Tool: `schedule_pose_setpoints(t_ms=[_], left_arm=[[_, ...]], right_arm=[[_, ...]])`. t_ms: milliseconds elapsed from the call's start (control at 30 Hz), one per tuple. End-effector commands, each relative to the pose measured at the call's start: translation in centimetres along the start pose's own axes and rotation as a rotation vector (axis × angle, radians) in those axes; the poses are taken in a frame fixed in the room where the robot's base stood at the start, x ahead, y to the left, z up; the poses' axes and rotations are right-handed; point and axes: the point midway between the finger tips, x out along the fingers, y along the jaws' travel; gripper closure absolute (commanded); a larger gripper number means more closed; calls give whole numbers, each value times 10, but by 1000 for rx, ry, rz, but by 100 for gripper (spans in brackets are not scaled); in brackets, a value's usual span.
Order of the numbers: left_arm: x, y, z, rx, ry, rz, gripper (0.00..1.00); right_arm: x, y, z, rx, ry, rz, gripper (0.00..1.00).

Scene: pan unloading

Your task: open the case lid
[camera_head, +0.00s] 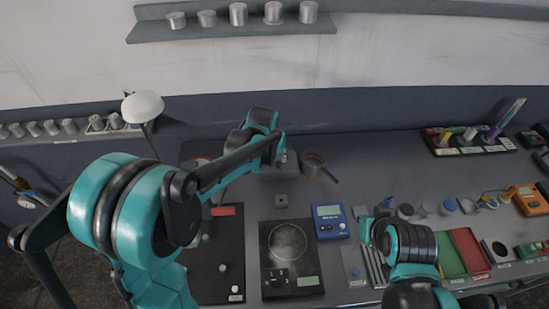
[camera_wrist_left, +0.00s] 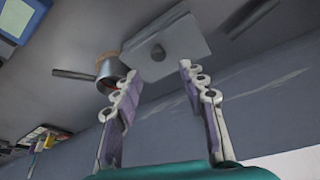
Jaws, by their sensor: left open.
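The case is a grey box with a flat lid and a dark round knob; in the left wrist view the case (camera_wrist_left: 182,42) is just beyond the fingers, its lid looking shut. In the head view the case (camera_head: 272,174) lies partly behind my left gripper. My left gripper (camera_head: 281,158) is open over the back of the table.
A small pan (camera_head: 313,163) with a dark handle stands close to the case's right side. A black scale (camera_head: 290,280) and a blue meter (camera_head: 330,222) lie nearer. A tray (camera_head: 468,139) stands at the back right. The back-middle table is mostly clear.

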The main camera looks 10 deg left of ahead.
Motion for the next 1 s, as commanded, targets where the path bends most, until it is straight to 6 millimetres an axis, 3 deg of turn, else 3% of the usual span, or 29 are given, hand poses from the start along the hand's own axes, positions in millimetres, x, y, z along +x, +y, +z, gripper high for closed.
schedule_pose_setpoints(t_ms=[400, 800, 967, 1000], left_arm=[[64, 0, 0, 0, 1, 0, 58], [73, 0, 0, 0, 1, 0, 58], [73, 0, 0, 0, 1, 0, 98], [73, 0, 0, 0, 1, 0, 100]], right_arm=[[13, 0, 9, 0, 0, 0, 100], [14, 0, 10, 0, 0, 0, 100], [14, 0, 10, 0, 0, 0, 100], [14, 0, 10, 0, 0, 0, 100]])
